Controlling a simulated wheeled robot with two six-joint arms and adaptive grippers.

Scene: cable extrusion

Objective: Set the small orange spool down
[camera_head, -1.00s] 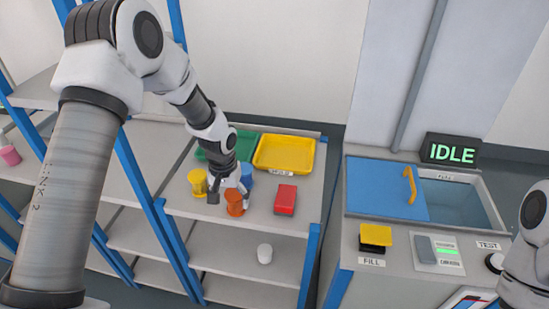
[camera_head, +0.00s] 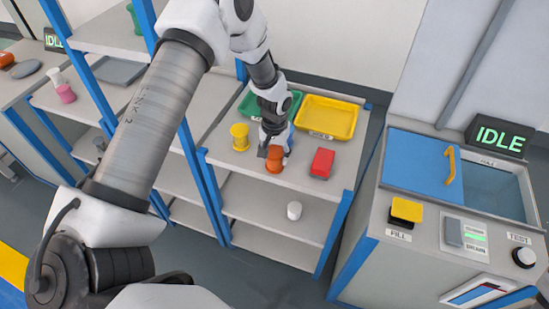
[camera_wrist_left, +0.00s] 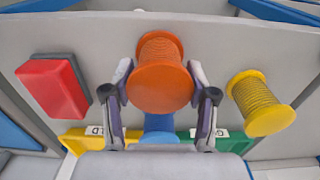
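The small orange spool (camera_head: 275,160) stands near the front part of the middle shelf top, between the yellow spool and the red block. My left gripper (camera_head: 275,152) is down at it, with one finger on each side. In the left wrist view the orange spool (camera_wrist_left: 160,85) lies between the two fingertips (camera_wrist_left: 160,72), its round end facing the camera. The fingers lie close to the rim of that end; whether they press on it cannot be told. The spool's underside and its contact with the shelf are hidden. My right gripper is out of view.
A yellow spool (camera_head: 239,137) and a red block (camera_head: 322,163) flank it. A blue spool (camera_wrist_left: 160,125) is just behind, partly hidden. Green (camera_head: 262,106) and yellow (camera_head: 328,117) trays lie farther back. A white cup (camera_head: 294,211) is on the lower shelf.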

